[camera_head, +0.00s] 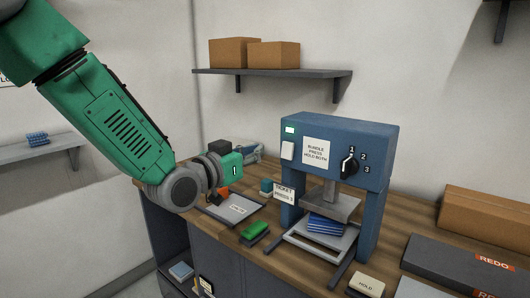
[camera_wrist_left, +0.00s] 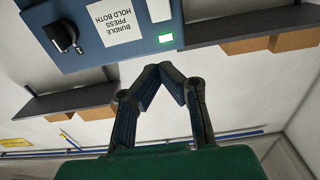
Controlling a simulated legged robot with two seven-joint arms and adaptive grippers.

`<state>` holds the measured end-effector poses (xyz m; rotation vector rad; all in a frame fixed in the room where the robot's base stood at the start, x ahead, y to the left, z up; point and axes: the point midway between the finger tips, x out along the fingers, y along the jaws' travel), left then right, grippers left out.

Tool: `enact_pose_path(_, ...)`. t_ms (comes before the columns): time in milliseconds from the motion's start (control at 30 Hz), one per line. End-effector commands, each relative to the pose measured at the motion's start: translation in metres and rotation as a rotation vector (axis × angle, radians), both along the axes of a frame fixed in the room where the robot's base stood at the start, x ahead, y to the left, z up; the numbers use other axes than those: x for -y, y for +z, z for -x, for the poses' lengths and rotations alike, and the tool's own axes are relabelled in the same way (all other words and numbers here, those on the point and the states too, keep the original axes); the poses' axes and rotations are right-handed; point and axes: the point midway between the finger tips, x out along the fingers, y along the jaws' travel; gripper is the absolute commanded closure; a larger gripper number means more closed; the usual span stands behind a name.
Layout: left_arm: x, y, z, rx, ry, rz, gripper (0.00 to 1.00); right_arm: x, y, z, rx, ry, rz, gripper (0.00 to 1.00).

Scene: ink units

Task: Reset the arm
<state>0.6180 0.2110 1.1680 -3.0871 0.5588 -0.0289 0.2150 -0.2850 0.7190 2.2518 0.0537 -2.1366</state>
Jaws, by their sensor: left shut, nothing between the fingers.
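My green left arm (camera_head: 120,120) comes in from the upper left and bends at a grey wrist joint above the bench. Its gripper (camera_head: 258,152) is behind the green hand block marked 1, left of the blue press, and partly hidden. In the left wrist view the gripper (camera_wrist_left: 164,70) has its two fingertips together with nothing between them. The blue press (camera_head: 335,145) stands on the bench with a sign, a dial and a lit green light. It also shows upside down in the left wrist view (camera_wrist_left: 95,35). My right gripper is not in view.
A blue stack (camera_head: 326,224) lies under the press plate. A green-topped block (camera_head: 255,231), a ticket sign (camera_head: 284,192) and a grey tray (camera_head: 236,209) are on the wooden bench. Cardboard boxes (camera_head: 273,55) sit on a wall shelf (camera_head: 270,74). A REDO box (camera_head: 465,262) is at right.

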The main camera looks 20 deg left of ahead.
Motion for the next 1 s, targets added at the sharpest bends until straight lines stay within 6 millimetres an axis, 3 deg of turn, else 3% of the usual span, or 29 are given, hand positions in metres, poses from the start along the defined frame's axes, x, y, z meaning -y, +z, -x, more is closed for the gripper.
enact_pose_path(233,-0.011,0.001,0.012,-0.002,0.003,0.006,1.00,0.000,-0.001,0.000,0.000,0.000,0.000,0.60)
enact_pose_path(733,-0.004,-0.005,0.014,-0.016,0.002,-0.002,1.00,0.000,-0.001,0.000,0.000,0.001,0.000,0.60)
enact_pose_path(867,-0.007,-0.051,0.021,-0.121,0.014,-0.014,1.00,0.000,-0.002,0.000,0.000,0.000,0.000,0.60)
enact_pose_path(1000,-0.010,-0.145,0.048,-0.341,0.040,-0.044,1.00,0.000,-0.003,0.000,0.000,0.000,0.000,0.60)
